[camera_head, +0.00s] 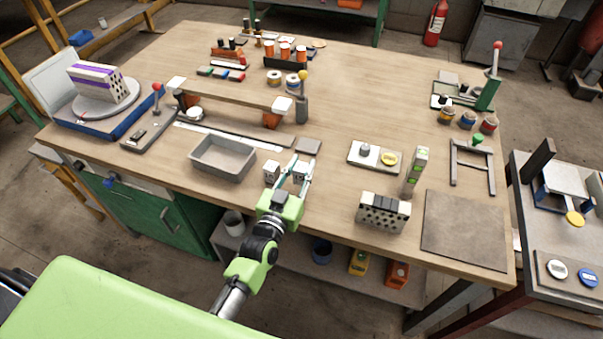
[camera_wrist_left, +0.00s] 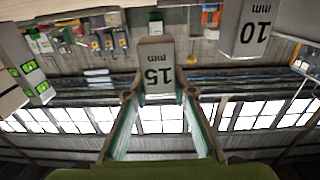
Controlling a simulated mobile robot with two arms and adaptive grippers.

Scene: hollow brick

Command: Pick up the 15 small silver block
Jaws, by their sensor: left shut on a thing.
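The small silver block marked 15 mm (camera_head: 299,175) is near the front edge of the wooden workbench. It also shows upside down in the left wrist view (camera_wrist_left: 157,62), between the two fingers. My left gripper (camera_head: 300,168) is shut on it, with a fingertip at each side. I cannot tell whether the block still touches the bench. A similar silver block marked 10 mm (camera_wrist_left: 249,27) stands beside it, apart from the fingers, and shows just left of the gripper in the head view (camera_head: 271,171). My right gripper is not in view.
A grey tray (camera_head: 224,158) lies left of the blocks, and a small dark plate (camera_head: 308,146) lies behind. A perforated block (camera_head: 383,213) and a tall green-marked block (camera_head: 416,171) stand to the right. A raised wooden bar (camera_head: 228,94) crosses behind the tray.

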